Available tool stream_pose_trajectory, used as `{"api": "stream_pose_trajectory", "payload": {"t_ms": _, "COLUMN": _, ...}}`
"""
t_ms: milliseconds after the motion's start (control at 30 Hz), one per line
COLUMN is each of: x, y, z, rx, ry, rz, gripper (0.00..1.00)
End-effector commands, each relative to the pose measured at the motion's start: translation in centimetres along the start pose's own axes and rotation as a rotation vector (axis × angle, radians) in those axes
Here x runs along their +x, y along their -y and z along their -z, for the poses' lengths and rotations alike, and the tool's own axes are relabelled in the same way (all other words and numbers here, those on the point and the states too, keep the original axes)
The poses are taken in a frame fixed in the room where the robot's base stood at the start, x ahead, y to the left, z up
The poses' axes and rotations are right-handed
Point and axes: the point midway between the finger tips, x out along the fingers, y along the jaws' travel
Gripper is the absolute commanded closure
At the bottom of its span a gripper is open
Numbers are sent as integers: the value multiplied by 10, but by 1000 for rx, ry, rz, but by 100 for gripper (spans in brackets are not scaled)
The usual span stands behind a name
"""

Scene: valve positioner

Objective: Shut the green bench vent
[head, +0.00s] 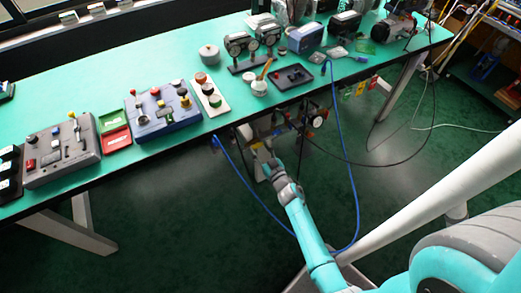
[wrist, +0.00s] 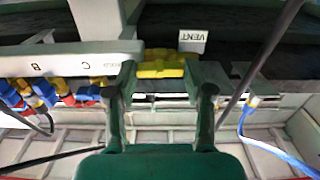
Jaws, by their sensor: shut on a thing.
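The green bench (head: 120,68) runs across the head view. In the wrist view a white tag reading VENT (wrist: 192,41), turned upside down, sits by a yellow handle (wrist: 160,68). My gripper (wrist: 158,75) has one finger on each side of this yellow handle and is shut on it. The handle lies crosswise in the picture; the valve body behind it is mostly hidden. In the head view my gripper (head: 268,165) is low at the bench's front edge, and the handle cannot be made out there.
Blue and yellow fittings (wrist: 40,92) sit on a pale rail lettered B and C, left of my gripper. A dark cable (wrist: 262,70) and a blue hose (wrist: 265,145) run close on the right. Control boxes (head: 160,112) stand on the bench; open floor lies in front.

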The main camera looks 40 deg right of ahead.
Motion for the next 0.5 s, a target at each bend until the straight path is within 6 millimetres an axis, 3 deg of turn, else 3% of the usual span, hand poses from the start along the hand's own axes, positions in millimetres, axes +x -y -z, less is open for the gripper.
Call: {"api": "stream_pose_trajectory", "payload": {"t_ms": 500, "x": 0, "y": 0, "z": 0, "rx": -385, "ry": -1, "rz": 0, "gripper": 83}}
